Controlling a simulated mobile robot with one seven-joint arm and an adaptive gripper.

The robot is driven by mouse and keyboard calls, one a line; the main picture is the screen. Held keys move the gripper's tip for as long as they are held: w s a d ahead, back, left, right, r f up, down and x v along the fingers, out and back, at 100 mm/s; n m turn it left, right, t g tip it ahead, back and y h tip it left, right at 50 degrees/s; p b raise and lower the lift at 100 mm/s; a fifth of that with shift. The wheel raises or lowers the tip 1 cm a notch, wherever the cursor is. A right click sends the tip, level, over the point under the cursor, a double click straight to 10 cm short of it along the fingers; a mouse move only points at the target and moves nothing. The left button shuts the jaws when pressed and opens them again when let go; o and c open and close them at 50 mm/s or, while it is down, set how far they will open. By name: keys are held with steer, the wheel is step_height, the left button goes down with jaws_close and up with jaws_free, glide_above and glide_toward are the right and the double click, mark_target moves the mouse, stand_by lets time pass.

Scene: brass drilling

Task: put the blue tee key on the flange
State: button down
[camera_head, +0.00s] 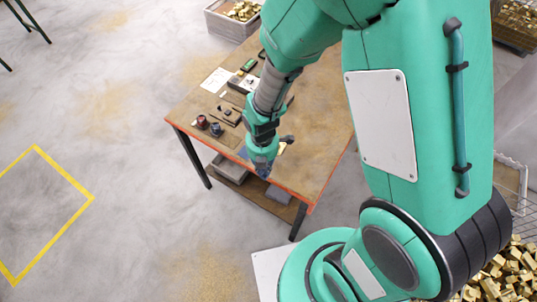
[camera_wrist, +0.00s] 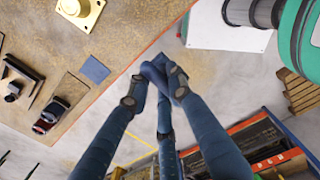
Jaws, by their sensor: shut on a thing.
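My gripper (camera_wrist: 163,76) has dark blue fingers closed together at their tips in the wrist view. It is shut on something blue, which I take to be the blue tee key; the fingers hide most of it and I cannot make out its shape. In the head view my gripper (camera_head: 263,168) hangs at the table's front edge. A brass square plate with a raised round centre, which looks like the flange (camera_wrist: 80,10), lies on the table at the top left of the wrist view, apart from my gripper.
The wooden table (camera_head: 318,120) has an orange front edge. A flat blue square (camera_wrist: 95,70) lies near that edge. A red cylinder (camera_head: 201,121) and a blue cylinder (camera_head: 216,129) stand at the table's left. A grey bin (camera_head: 229,168) sits beneath. The table's right part looks clear.

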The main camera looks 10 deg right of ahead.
steer(key=s+d+r+b, duration=0.1)
steer(key=d+r, duration=0.2)
steer(key=d, duration=0.6)
steer(key=shift+d+r, duration=0.15)
steer(key=shift+r, duration=0.25)
steer(key=shift+w, duration=0.1)
steer(key=w+a+f, duration=0.1)
steer(key=w, duration=1.5)
steer(key=shift+f+b, duration=0.25)
steer(key=shift+b, duration=0.05)
steer(key=shift+s, duration=0.1)
steer(key=shift+f, duration=1.8)
